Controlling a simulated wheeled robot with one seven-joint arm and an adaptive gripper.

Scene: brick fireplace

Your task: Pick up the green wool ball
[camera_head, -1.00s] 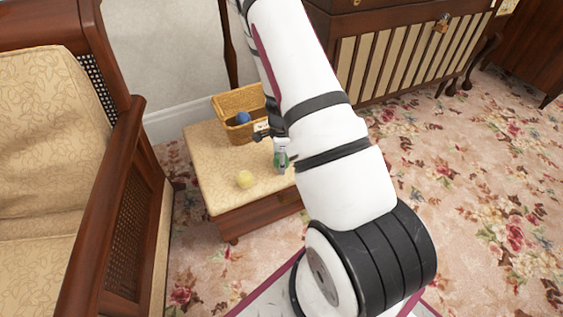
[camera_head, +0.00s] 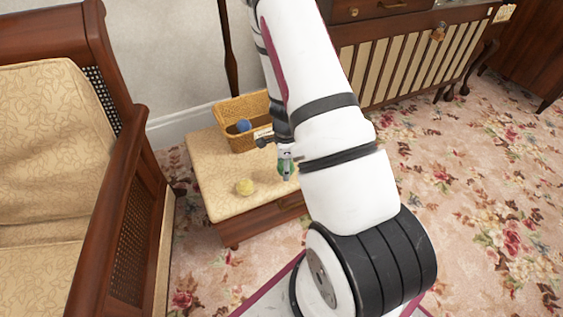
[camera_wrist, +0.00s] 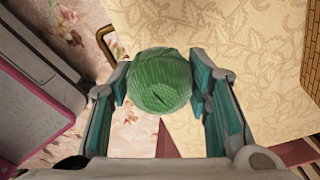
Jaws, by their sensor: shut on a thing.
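The green wool ball (camera_wrist: 160,82) is between the two fingers of my gripper (camera_wrist: 160,92), which is shut on it in the wrist view. In the head view my gripper (camera_head: 287,168) is over the right part of the cushioned footstool (camera_head: 213,155). Only a bit of the green ball (camera_head: 280,168) shows there, the rest hidden by the finger and arm. I cannot tell whether the ball touches the cushion.
A yellow wool ball (camera_head: 244,187) lies on the front of the footstool. A wicker basket (camera_head: 240,108) with a blue ball (camera_head: 243,126) stands at its back. A wooden armchair (camera_head: 120,200) is close on the left. Floral carpet is open at right.

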